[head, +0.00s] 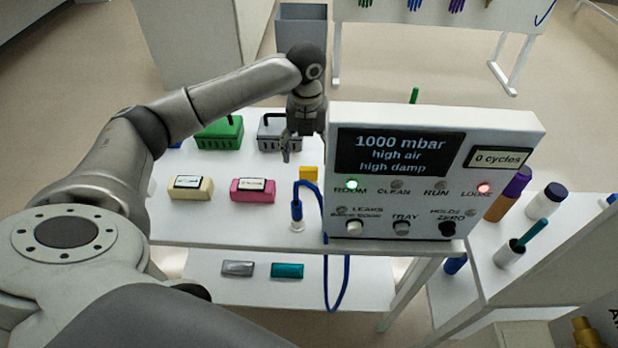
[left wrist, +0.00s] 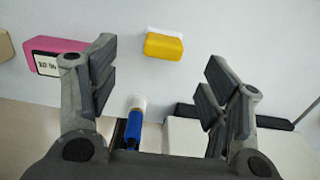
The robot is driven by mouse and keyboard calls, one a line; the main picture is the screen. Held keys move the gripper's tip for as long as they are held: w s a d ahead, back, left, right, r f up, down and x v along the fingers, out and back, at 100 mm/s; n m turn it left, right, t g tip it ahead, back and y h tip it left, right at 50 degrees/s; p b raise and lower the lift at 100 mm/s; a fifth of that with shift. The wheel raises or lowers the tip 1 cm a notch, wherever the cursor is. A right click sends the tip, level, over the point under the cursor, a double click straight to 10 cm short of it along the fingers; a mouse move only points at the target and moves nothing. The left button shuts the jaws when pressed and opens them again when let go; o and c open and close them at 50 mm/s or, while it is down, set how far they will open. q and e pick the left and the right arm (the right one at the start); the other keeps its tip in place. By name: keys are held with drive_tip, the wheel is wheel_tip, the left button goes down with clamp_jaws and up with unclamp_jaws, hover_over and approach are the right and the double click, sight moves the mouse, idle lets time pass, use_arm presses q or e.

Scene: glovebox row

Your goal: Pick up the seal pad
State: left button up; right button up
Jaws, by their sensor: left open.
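A small yellow block (head: 308,174) stands on the white table just left of the control box; I take it to be the seal pad, though no label shows. In the left wrist view the yellow block (left wrist: 164,47) has a white strip along one long side and lies beyond the fingers, between their lines. My left gripper (head: 288,148) is above the table, just behind and left of the block in the head view. In its wrist view the left gripper (left wrist: 157,85) has its fingers wide apart with nothing between them. My right gripper is in neither view.
The control box (head: 437,170) stands close to the block's right. A blue probe (head: 296,208) on a blue cable is in front of it. Pink (head: 253,196) and cream (head: 190,194) cases lie left. Green (head: 219,134) and grey (head: 275,137) baskets stand behind.

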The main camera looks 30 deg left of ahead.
sight(309, 168)
use_arm(q)
wheel_tip(309, 168, down, 3)
drive_tip(key=shift+f, duration=0.1)
drive_tip(key=shift+w+d+f+p, duration=0.1)
drive_tip(key=shift+f+p, duration=0.35)
drive_tip(key=shift+f, duration=0.95)
drive_tip(key=shift+d+f+p, duration=0.1)
drive_tip(key=shift+f+p, duration=0.35)
drive_tip(key=shift+f, duration=0.9)
drive_tip(key=c, duration=1)
